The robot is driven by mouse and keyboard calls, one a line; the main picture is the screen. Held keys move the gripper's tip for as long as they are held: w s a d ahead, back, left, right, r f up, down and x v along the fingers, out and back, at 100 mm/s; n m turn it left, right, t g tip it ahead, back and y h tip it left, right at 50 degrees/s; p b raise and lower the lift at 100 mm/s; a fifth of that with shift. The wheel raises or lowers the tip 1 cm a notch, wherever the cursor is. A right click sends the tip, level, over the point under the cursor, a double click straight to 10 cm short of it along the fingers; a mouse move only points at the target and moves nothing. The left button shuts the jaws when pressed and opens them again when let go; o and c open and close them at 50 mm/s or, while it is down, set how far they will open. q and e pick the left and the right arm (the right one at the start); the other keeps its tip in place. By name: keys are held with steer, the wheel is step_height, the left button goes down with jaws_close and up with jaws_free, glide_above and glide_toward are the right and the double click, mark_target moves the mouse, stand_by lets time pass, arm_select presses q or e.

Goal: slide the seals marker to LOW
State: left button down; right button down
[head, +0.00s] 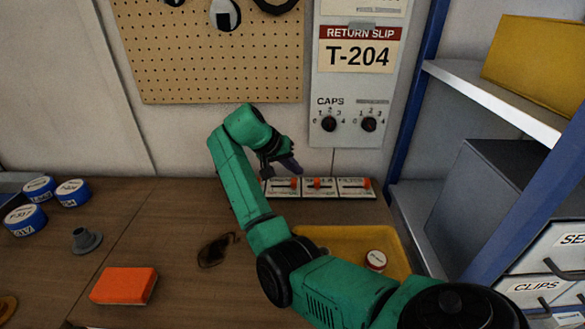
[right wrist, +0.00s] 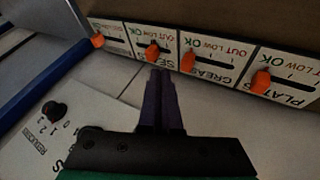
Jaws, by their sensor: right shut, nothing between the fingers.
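The seals marker is an orange knob (head: 317,183) in a slot on the small white SEALS card, low on the back wall. It stands near the middle of its slot. In the right wrist view the same knob (right wrist: 152,48) shows just beyond my fingertips. My right gripper (head: 297,169) is shut and empty, its dark purple fingers pressed together (right wrist: 158,72). In the head view the fingertips are a little up and left of the seals marker. I see a small gap in the wrist view. My left gripper is not in view.
Neighbouring cards carry orange knobs for grease (right wrist: 188,62), plates (right wrist: 261,80) and another label (head: 366,183). Above is a CAPS panel with two black dials (head: 368,124). A yellow tray (head: 398,262) lies on the table near my arm. An orange block (head: 124,286) lies left.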

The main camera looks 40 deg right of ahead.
mark_target(317, 183)
steer(key=p+x, duration=0.1)
steer(key=x, duration=0.5)
steer(key=shift+w+f, duration=0.15)
steer(key=shift+d+f, duration=0.3)
steer(key=shift+f, duration=0.05)
